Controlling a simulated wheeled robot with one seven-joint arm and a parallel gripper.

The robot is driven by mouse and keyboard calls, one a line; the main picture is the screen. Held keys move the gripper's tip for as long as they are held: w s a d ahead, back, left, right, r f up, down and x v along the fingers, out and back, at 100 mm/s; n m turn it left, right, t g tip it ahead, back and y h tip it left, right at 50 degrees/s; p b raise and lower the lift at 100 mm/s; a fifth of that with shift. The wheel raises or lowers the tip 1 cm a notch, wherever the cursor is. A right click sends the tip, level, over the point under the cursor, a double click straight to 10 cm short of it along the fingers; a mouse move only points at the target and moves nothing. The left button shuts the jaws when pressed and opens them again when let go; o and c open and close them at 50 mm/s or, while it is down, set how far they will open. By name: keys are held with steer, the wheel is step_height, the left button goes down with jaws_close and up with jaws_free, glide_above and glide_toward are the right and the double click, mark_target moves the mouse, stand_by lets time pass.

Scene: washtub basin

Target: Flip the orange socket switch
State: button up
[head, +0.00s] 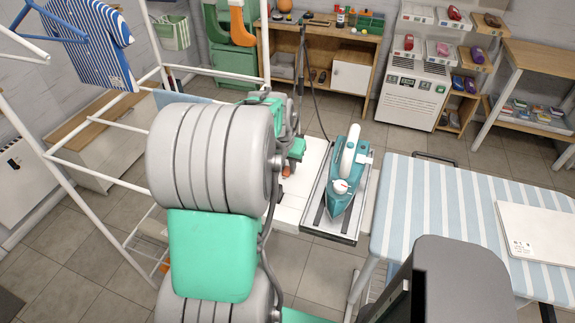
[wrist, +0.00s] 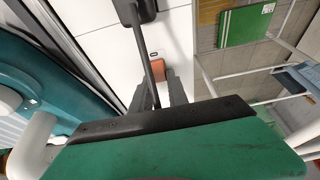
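The orange switch (wrist: 158,68) is a small rounded rocker set in a white panel (wrist: 178,28), in the wrist view. My gripper (wrist: 158,88) points at the panel with its two dark fingers apart, one on each side of the switch's line of sight. Nothing is held between them. A black cable (wrist: 147,65) from a black plug (wrist: 140,10) crosses in front of the left finger and the switch's left edge. I cannot tell whether the fingers touch the switch. In the head view my arm hides most of the gripper and panel.
A teal iron (head: 342,195) rests on a metal-framed stand just right of the panel. A striped ironing board (head: 420,205) stands further right. A white drying rack (head: 100,130) stands left of my arm. Tiled floor (head: 395,140) is open behind the iron.

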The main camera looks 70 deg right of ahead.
steer(key=o, duration=0.5)
steer(key=shift+c, duration=0.2)
steer(key=v, duration=0.7)
steer(key=shift+a+r+b, duration=0.15)
steer(key=shift+r+b, duration=0.15)
steer(key=shift+r, duration=0.1)
steer(key=shift+r, duration=0.1)
